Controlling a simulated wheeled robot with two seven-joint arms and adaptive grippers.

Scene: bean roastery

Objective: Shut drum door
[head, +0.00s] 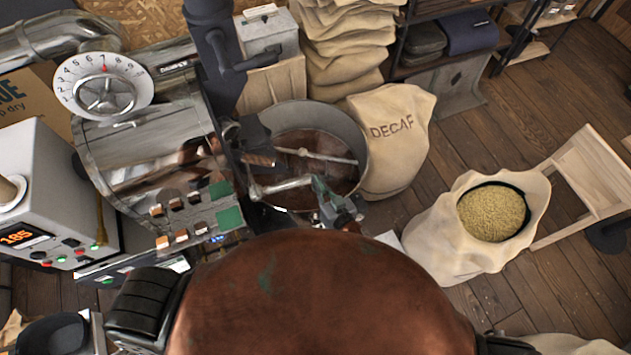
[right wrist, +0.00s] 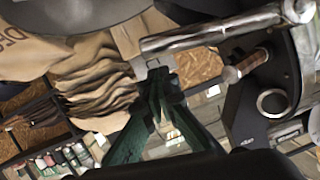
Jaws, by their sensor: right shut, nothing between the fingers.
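The roaster's steel drum (head: 150,150) lies left of centre in the head view. A dark part at its front (head: 252,133) is probably the drum door; how far it stands open I cannot tell. A pale metal bar (head: 284,186) reaches from the roaster front toward my right gripper (head: 319,184). In the right wrist view, the green fingers of my right gripper (right wrist: 154,72) are shut and empty, close beside a metal bar (right wrist: 205,33); contact is unclear. A wooden handle (right wrist: 245,65) and dark plate (right wrist: 245,110) stand right of them. My left gripper is out of view.
A round cooling tray (head: 345,120) with a stirring arm sits below my right gripper. A dial (head: 104,86), a switch panel (head: 195,215) and a control box (head: 40,190) stand left. A DECAF sack (head: 395,135) and an open bean sack (head: 450,235) stand right.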

